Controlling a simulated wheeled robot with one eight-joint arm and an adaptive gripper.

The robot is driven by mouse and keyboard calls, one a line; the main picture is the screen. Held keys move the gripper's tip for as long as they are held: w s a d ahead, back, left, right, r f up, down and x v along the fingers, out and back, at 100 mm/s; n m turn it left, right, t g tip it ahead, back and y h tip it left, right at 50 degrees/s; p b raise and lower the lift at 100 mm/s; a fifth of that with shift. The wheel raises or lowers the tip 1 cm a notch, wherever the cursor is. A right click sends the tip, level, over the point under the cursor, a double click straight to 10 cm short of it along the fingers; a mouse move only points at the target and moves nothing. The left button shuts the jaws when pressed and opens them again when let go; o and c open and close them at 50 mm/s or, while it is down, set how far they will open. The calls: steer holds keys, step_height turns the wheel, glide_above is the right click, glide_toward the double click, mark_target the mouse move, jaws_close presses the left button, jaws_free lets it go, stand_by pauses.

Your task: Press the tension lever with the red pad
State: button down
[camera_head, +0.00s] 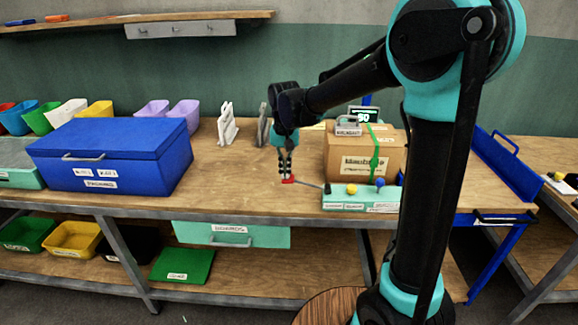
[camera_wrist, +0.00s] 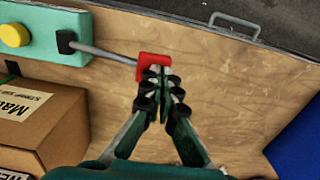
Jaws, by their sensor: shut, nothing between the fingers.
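The tension lever is a grey rod (camera_wrist: 103,54) that comes out of the side of a teal control box (camera_head: 350,197) and ends in a red pad (camera_head: 289,181). The red pad also shows in the wrist view (camera_wrist: 152,65). My gripper (camera_head: 287,174) points down with its fingers together and empty. In the wrist view my fingertips (camera_wrist: 161,75) overlap the near edge of the red pad. I cannot tell whether they touch it or hover just above it. The box carries a yellow button (camera_wrist: 14,35) and a blue button (camera_head: 380,182).
A strapped cardboard box (camera_head: 345,163) stands behind the teal box. A large blue lidded case (camera_head: 112,155) stands to the left, with colored bins behind it. White (camera_head: 226,125) and grey (camera_head: 262,127) upright pieces stand behind my gripper. The bench between the blue case and the lever is clear.

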steer(key=f, duration=0.1)
steer(key=a+f, duration=0.1)
steer(key=f, duration=0.1)
steer(key=shift+a+f, duration=0.1)
steer(key=shift+a, duration=0.05)
steer(key=shift+a+f, duration=0.15)
steer(key=shift+f, duration=0.85)
steer(key=shift+a+r, duration=0.1)
steer(key=shift+r, duration=0.1)
steer(key=a+r, duration=0.6)
steer(key=r, duration=0.6)
steer(key=shift+r, duration=0.1)
stand_by(1.2)
steer(key=d+r, duration=0.8)
steer(key=d, duration=0.1)
steer(key=shift+r, duration=0.35)
